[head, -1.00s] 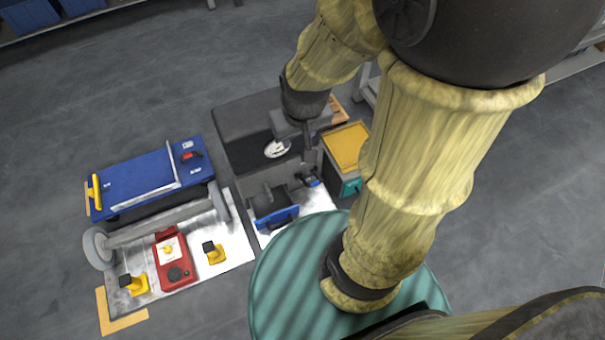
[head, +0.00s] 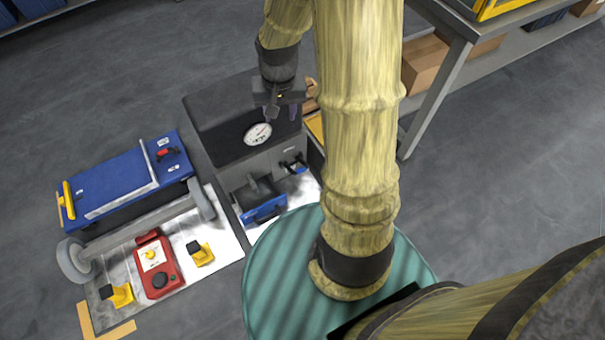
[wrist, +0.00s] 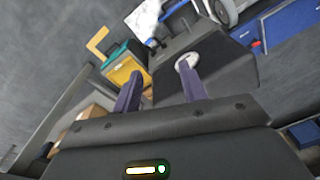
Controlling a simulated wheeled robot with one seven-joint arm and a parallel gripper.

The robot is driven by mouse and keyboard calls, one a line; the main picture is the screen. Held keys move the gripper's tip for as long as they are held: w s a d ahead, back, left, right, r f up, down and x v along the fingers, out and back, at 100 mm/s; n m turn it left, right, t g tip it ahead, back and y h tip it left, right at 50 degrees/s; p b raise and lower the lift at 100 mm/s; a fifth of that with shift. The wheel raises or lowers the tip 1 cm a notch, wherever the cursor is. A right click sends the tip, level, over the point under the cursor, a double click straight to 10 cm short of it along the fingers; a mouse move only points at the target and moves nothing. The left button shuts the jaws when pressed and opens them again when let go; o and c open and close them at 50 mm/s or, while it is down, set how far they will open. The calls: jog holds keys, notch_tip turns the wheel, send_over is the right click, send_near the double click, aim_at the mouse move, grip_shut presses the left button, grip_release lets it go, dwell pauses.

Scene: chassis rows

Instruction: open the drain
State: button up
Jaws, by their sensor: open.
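A dark grey machine (head: 220,112) with a round white dial gauge (head: 257,133) on its sloped face stands on a pale plate. A small dark lever-like part with blue (head: 295,166) is low on its front right; I cannot tell for sure whether it is the drain. A blue-edged tray-like part (head: 264,207) is at the front left. My gripper (head: 279,110) is open and empty, above the machine's right side, behind the gauge. In the wrist view its two purple fingers (wrist: 161,76) are apart, with the gauge (wrist: 187,62) beyond the right fingertip.
A blue chassis cart (head: 130,175) and a red control box (head: 157,268) stand at left. A teal drum (head: 265,280) is in front, below my arm. A yellow-topped teal box (wrist: 124,72) stands beside the machine. A shelf table (head: 437,85) is at right.

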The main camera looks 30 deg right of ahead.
jog(key=w+d+f+m+y+b, duration=0.1)
jog(key=w+d+f+m+b, duration=0.15)
jog(key=f, duration=0.45)
jog(key=w+d+f+m+g+b, duration=0.1)
jog(key=w+d+f+m+b, duration=0.2)
jog(key=f, duration=0.4)
jog(key=w+d+f+m+y+b, duration=0.1)
jog(key=w+d+f+b, duration=0.15)
jog(key=f+b, duration=0.4)
jog(key=m+y+b, duration=0.3)
jog(key=m+b, duration=0.3)
jog(key=m, duration=0.1)
send_over(301, 169)
jog(key=d, duration=0.7)
notch_tip(301, 169, down, 16)
jog(key=shift+s+d+t, duration=0.15)
jog(key=shift+s+t, duration=0.25)
jog(key=shift+s, duration=0.05)
jog(key=b+x, duration=0.2)
jog(key=x, duration=0.3)
jog(key=b+x, duration=0.3)
jog(key=x, duration=0.3)
jog(key=b+x, duration=0.3)
jog(key=x, duration=0.3)
jog(key=shift+d+f, duration=0.2)
jog(key=shift+f, duration=0.1)
grip_shut()
